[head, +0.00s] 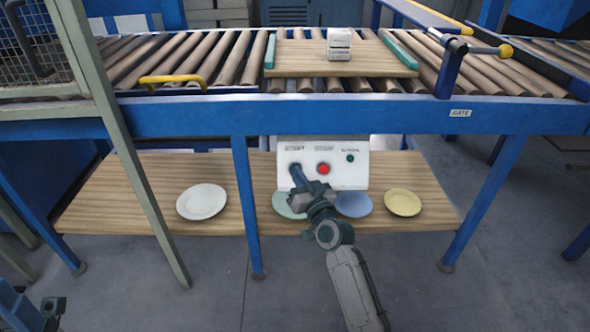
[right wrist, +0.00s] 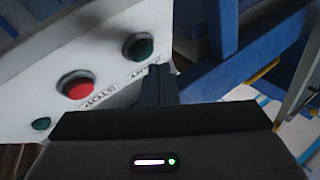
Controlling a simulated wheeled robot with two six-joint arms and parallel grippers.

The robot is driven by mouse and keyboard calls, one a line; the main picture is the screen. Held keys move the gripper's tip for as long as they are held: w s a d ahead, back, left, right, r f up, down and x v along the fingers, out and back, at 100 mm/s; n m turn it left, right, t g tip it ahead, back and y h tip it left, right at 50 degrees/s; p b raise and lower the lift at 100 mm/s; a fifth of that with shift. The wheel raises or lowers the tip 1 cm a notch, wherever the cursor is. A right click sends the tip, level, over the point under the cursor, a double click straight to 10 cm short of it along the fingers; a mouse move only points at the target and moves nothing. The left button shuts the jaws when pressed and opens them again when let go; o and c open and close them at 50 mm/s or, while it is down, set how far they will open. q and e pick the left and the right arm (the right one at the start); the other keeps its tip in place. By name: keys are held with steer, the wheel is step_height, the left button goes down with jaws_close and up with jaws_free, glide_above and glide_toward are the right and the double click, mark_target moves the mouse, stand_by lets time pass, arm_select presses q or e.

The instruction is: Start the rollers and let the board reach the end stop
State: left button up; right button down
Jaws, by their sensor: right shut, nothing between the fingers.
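The wooden board (head: 300,58) with teal ends lies on the rollers (head: 190,60), left of the blue gate post (head: 450,70). A small white stack (head: 338,43) stands on it. Below is the white control panel (head: 345,175) with a red button (head: 323,169) and a small green light or button (head: 351,158). My right gripper (head: 298,175) is shut and empty at the panel's left. In the right wrist view its fingers (right wrist: 158,78) are by the START label, just below the green button (right wrist: 138,46); contact is unclear. My left gripper (head: 52,306) shows only partly at lower left.
A wooden shelf (head: 120,190) under the conveyor holds a white plate (head: 202,202), a yellow plate (head: 403,202), a blue plate (head: 353,204) and a green plate partly behind my right gripper. A yellow handle (head: 173,79) sits on the conveyor's front side. A mesh guard (head: 35,45) stands at left.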

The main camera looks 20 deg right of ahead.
stand_by(0.3)
steer(key=shift+w+d+f+b, duration=0.1)
steer(key=shift+w+f+b, duration=0.1)
steer(key=shift+w+b, duration=0.2)
